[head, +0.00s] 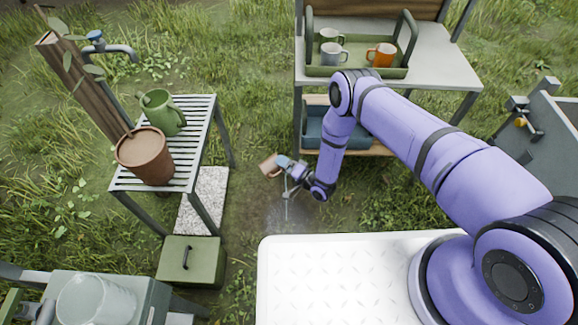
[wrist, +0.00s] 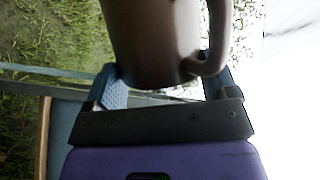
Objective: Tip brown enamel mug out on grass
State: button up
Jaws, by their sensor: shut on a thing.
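The brown mug (head: 268,165) is held off the ground in the gap between the slatted bench and the shelf stand, and looks tilted in the head view. My gripper (head: 280,164) is shut on it. In the wrist view the mug (wrist: 150,40) fills the top middle, between the fingers of my gripper (wrist: 164,82), with its handle at the right finger. The mug's inside is hidden, so I cannot tell whether it holds anything. Grass (head: 255,105) and worn ground lie beneath and around it.
A slatted bench (head: 202,130) with a brown pot (head: 146,155) and green jug (head: 161,112) stands left, by a tap (head: 105,46). A green box (head: 190,262) is below. The right stand (head: 440,60) bears a green tray (head: 343,71) with several mugs.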

aim_at(269, 175)
jog(key=shift+w+d+m+y, duration=0.3)
jog(key=shift+w+d+m, duration=0.1)
jog(key=shift+d+m, duration=0.4)
dwell(0.6)
jog(key=shift+w+d+m+t+y, duration=0.2)
jog(key=shift+m+t+y, duration=0.25)
jog(key=shift+m, duration=0.65)
dwell(0.7)
